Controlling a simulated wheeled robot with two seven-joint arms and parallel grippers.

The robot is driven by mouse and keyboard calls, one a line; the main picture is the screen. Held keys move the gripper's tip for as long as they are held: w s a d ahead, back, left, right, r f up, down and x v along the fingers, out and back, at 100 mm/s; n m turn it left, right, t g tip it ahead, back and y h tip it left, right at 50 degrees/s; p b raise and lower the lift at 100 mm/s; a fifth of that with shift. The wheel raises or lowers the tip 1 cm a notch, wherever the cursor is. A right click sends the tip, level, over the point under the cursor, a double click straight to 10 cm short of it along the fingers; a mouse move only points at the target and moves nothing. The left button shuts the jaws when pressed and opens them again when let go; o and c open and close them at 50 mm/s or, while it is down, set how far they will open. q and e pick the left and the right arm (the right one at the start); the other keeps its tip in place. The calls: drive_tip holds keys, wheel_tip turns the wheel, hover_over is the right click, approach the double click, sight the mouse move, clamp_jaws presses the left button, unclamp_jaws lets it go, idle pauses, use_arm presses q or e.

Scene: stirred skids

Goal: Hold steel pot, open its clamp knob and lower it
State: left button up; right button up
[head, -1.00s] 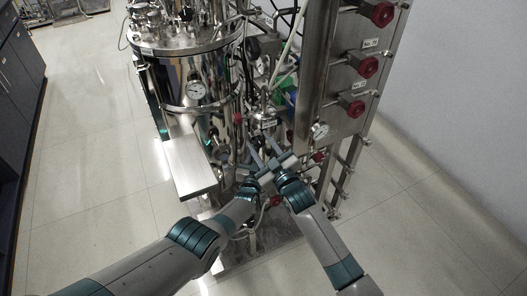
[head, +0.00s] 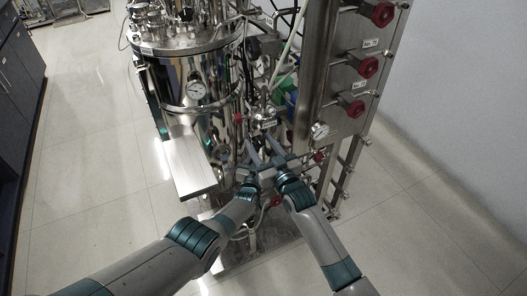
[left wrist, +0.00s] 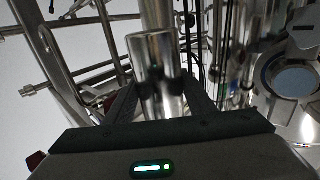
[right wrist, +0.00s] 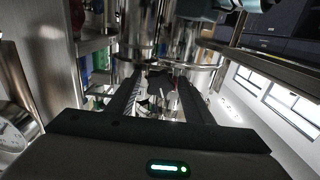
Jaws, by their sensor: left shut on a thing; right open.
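The steel pot (left wrist: 155,55) is a shiny upright cylinder in the left wrist view, with a narrower neck above it. My left gripper (left wrist: 160,88) is shut on it, one finger on each side. In the head view a small steel vessel with a label (head: 263,113), apparently this pot, stands just beyond the grippers. My right gripper (right wrist: 162,80) is open close by. In the head view the two grippers overlap, and the clamp is hidden or too small to tell.
A large steel tank (head: 195,85) with a gauge stands behind left, with a flat steel plate (head: 190,165) in front. A steel panel (head: 345,75) with red knobs stands at right. Pipes and hoses crowd the middle. The floor (head: 90,180) is clear at left.

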drive_tip(key=m, duration=0.5)
drive_tip(key=c, duration=0.7)
drive_tip(key=shift+n, duration=0.3)
drive_tip(key=n, duration=0.5)
drive_tip(key=shift+c, duration=0.8)
drive_tip(key=shift+o, duration=0.7)
drive_tip(key=n, duration=0.4)
drive_tip(key=shift+n, duration=0.3)
